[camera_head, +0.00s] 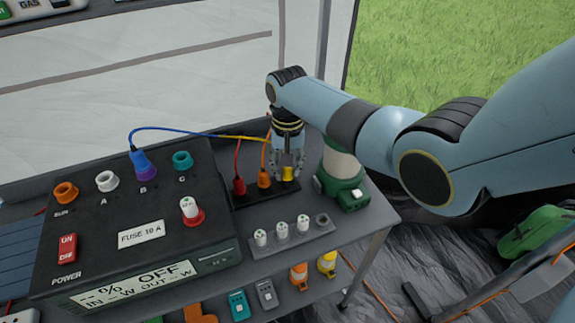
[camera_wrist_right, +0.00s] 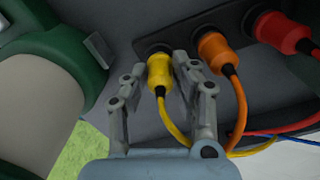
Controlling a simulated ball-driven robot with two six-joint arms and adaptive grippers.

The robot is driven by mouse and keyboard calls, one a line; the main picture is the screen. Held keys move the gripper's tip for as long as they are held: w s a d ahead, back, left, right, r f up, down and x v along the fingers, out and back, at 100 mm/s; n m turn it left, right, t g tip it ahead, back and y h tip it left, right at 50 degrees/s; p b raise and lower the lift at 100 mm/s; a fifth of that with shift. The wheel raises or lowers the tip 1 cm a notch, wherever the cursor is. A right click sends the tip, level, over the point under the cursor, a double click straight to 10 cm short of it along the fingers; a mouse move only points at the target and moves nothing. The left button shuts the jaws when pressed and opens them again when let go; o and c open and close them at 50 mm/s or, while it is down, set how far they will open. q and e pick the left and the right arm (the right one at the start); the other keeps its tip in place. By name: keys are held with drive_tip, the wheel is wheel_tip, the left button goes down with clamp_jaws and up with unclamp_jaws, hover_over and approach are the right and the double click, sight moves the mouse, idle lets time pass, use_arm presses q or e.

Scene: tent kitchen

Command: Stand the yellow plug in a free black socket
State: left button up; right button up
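The yellow plug (camera_head: 288,173) stands upright at the right end of the black socket strip (camera_head: 240,201), beside the orange and red plugs. In the right wrist view the yellow plug (camera_wrist_right: 160,74) sits over a dark socket, its yellow cable trailing away. My right gripper (camera_head: 288,160) is around it from above. In the wrist view the right gripper's fingers (camera_wrist_right: 162,65) stand on both sides of the plug, with narrow gaps showing, so it looks open. My left gripper is not in view.
The orange plug (camera_head: 264,178) and red plug (camera_head: 239,185) stand close left of the yellow one. A green and white canister (camera_head: 342,168) stands close right. A black power box (camera_head: 100,215) fills the left; a grey fuse rack (camera_head: 292,238) lies in front.

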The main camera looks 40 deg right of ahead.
drive_tip(key=o, duration=0.4)
